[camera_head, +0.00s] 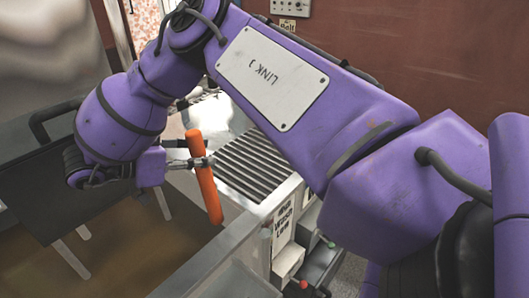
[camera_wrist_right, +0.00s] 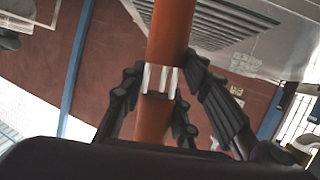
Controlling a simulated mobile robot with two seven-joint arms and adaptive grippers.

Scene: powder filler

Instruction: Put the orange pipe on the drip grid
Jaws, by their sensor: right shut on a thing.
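The orange pipe (camera_head: 205,180) is held in my right gripper (camera_head: 200,163), near its middle and tilted a little from upright. In the right wrist view the pipe (camera_wrist_right: 170,40) runs up between the black fingers of the gripper (camera_wrist_right: 160,80), which are closed around it. The drip grid (camera_head: 255,163), a set of dark slats in a metal frame, lies just to the right of the pipe in the head view. My right arm covers its upper right part. I cannot tell how high the pipe is above the surface beside it. My left gripper is not in view.
A labelled white housing (camera_head: 284,226) is right of the bin. A red-brown wall (camera_head: 440,60) is behind.

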